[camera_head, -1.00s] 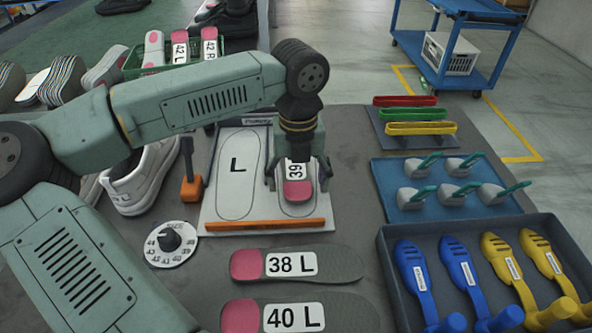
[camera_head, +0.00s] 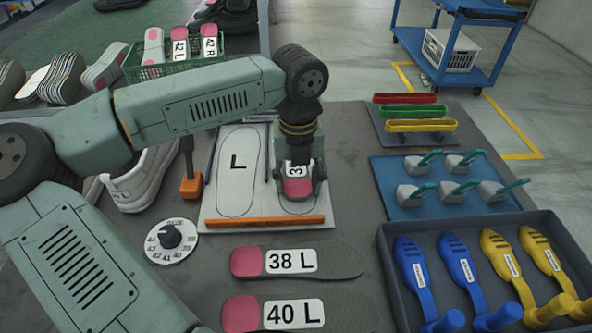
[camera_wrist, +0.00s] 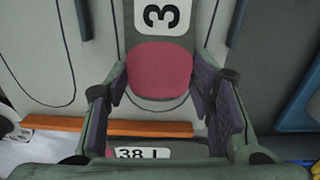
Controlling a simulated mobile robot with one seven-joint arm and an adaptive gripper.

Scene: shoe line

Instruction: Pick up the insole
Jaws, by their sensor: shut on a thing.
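An insole (camera_head: 298,187) with a pink heel and a white number label, partly covered by my gripper, is at the right outline of the white fitting board (camera_head: 212,213). My gripper (camera_head: 297,185) is shut on the insole, with one finger at each side of it. In the wrist view, the pink heel of the insole (camera_wrist: 160,72) lies between the two purple-padded fingers (camera_wrist: 165,95). I cannot tell how far the insole is above the board. Its far end is hidden by my wrist.
Insoles marked 38 L (camera_head: 290,262) and 40 L (camera_head: 293,314) lie in front of the board's orange bar (camera_head: 265,223). A dial (camera_head: 170,241) and a white shoe (camera_head: 143,182) are at left. A blue mat with tools (camera_head: 445,182) and a grey tray (camera_head: 385,258) are at right.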

